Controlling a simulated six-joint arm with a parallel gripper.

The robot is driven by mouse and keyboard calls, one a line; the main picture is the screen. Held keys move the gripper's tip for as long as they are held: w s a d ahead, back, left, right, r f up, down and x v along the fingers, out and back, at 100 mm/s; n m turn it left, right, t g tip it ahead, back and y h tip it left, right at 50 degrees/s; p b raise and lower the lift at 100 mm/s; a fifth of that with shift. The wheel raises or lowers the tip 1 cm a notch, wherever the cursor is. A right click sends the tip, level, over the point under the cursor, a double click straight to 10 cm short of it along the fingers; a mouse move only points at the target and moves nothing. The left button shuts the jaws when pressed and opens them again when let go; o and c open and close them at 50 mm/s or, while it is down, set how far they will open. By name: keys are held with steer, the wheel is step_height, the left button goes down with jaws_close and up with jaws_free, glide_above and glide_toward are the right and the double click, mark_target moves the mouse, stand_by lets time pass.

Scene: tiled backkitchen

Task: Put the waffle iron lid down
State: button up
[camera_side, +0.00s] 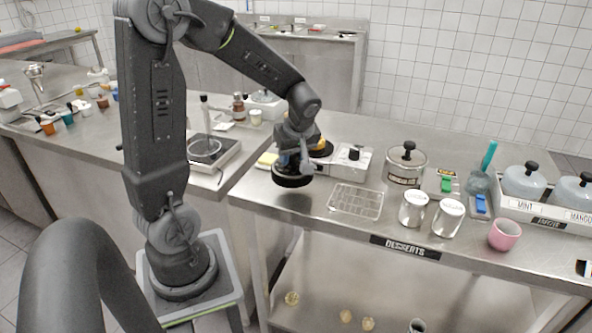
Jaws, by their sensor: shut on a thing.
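The waffle iron (349,162) is a pale box with a black knob on the counter, beside and partly behind my gripper. A dark round plate (321,149) with an orange-yellow patch shows at its left end, partly hidden by my gripper. My gripper (294,161) points down at the left of the iron. It is shut on a round black piece that looks like the waffle iron lid (292,181). The lid is roughly level, near the counter's front left part. I cannot tell whether it touches the counter. The fingertips are hard to make out.
A wire rack (356,201) lies right of the lid. A yellow pad (266,160) lies to the left. A scale (207,151) is on the left counter.

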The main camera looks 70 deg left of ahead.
mark_target(297, 165)
steer(key=shift+w+d+f, duration=0.25)
steer(key=shift+w+f, duration=0.15)
steer(key=shift+f, duration=1.85)
steer(key=shift+f, duration=0.15)
steer(key=o, duration=1)
steer(key=shift+o, duration=0.2)
